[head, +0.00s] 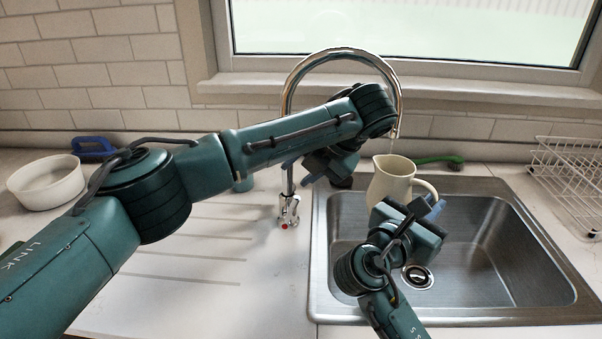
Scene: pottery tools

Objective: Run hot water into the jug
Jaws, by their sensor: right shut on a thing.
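The cream jug (389,184) stands upright at the sink's back left, below the spout end of the tall chrome tap (299,73). Its handle faces right. My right gripper (430,207) is shut at the jug's handle side; its body hides the jug's lower part. The tap's base (288,212) carries a red mark. My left gripper (313,177) is beside the tap's upright, pointing down; its jaw opening is unclear. A thin pale streak shows just under the spout, but I cannot tell whether it is water.
The steel sink (480,250) has a drain in its floor. A white wire rack (575,175) stands right, a green brush (437,160) lies behind the sink, and a white bowl (46,186) and blue object (92,146) are far left. The ridged drainboard (205,250) is clear.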

